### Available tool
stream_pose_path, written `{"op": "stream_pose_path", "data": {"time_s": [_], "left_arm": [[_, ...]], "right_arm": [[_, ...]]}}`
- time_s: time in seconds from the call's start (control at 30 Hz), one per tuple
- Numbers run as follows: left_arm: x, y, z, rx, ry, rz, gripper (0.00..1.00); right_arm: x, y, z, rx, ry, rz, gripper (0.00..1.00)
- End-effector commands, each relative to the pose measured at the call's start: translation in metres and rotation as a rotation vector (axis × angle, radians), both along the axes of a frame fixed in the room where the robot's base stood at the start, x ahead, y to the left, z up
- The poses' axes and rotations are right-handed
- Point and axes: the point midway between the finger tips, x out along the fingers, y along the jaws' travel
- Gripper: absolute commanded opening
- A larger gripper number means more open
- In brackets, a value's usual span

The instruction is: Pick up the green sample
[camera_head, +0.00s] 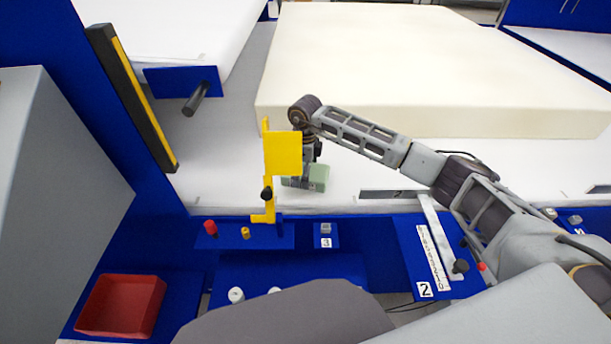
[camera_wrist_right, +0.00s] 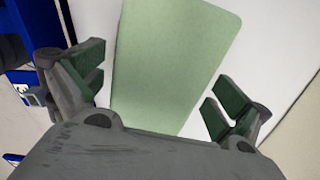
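The green sample (camera_head: 319,178) is a pale green block on the white surface, in front of the large cream foam slab. My right gripper (camera_head: 301,168) is at it from above, partly hidden behind the yellow bracket. In the right wrist view the green sample (camera_wrist_right: 175,60) fills the middle, between the two spread fingers of the right gripper (camera_wrist_right: 158,95). Narrow gaps show between the finger pads and the sample's sides, so the gripper looks open and not closed on it. My left gripper is in neither view.
A yellow upright bracket (camera_head: 284,153) stands close left of the gripper. The cream foam slab (camera_head: 430,65) lies behind. In front is a blue panel with red and yellow knobs (camera_head: 210,228) and a lever marked 2. A red tray (camera_head: 121,306) sits at lower left.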

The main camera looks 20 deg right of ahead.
Motion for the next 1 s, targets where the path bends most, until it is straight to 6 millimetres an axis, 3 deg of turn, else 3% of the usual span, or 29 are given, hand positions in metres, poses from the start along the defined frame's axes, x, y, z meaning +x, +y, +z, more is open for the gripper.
{"op": "stream_pose_path", "data": {"time_s": [0.03,0.3,0.67,1.0], "left_arm": [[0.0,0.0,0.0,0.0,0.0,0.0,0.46],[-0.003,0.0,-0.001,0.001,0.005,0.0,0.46],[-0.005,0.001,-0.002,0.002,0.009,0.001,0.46],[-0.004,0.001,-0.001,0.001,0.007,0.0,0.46]], "right_arm": [[0.0,0.0,0.0,0.0,0.0,0.0,0.95],[0.0,0.0,0.0,0.0,0.0,0.0,0.62],[0.0,0.0,0.002,-0.001,-0.001,0.0,0.62],[0.001,-0.001,0.034,-0.001,-0.003,-0.001,0.62]]}}
